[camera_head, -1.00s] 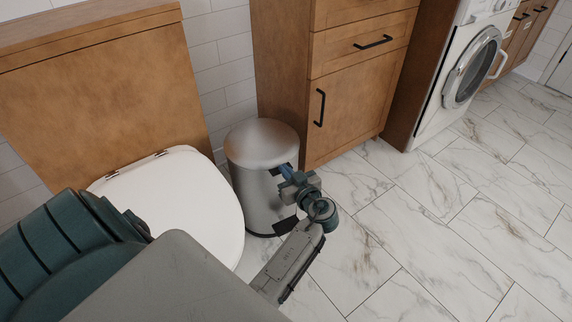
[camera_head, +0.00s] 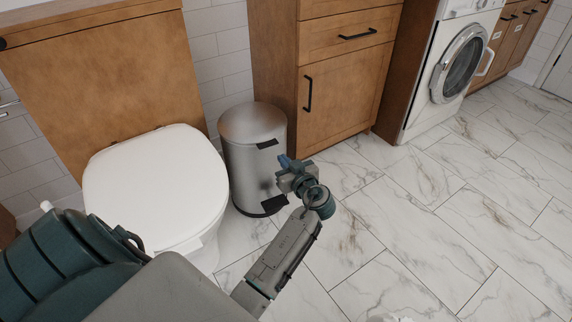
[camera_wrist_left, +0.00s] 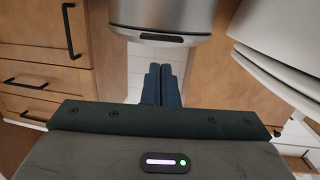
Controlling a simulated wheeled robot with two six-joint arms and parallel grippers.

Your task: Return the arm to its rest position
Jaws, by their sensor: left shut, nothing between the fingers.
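My left gripper (camera_head: 284,160) is at the middle of the head view, just right of a steel pedal bin, with its blue fingertips pointing up and left. In the left wrist view its two fingers (camera_wrist_left: 161,86) lie side by side, shut with nothing between them. The forearm runs down toward the bottom of the head view. My right gripper is in neither view.
The steel bin (camera_head: 248,165) stands between the white toilet (camera_head: 155,185) and a wooden cabinet (camera_head: 340,95). A washing machine (camera_head: 455,70) is at the upper right. The marble floor (camera_head: 430,220) right of my arm is clear.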

